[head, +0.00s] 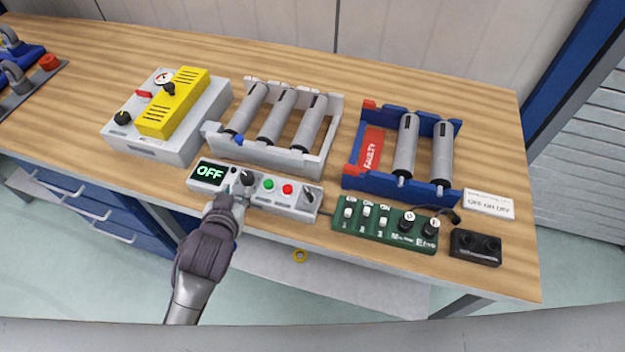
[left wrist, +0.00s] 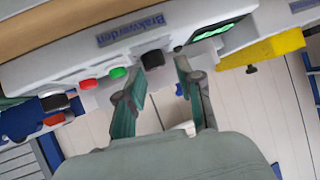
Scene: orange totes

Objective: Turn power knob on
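A grey control panel (head: 225,186) lies along the table's front edge. Its display (head: 210,172) reads OFF in green. A black knob (head: 247,178) sits right of the display, then a green button (head: 269,184), a red button (head: 288,189) and another dark knob (head: 307,195). My left gripper (head: 240,197) is at the panel's front, close to the knob beside the display. In the left wrist view my left gripper (left wrist: 161,70) is open, with that black knob (left wrist: 153,58) at its fingertips; I cannot tell whether they touch it. My right gripper is not in view.
A green switch box (head: 385,224) with switches and knobs is to the right, beside a small black box (head: 475,247). Behind stand a yellow-and-grey device (head: 150,145), a grey roller rack (head: 270,153) and a blue roller rack (head: 395,188).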

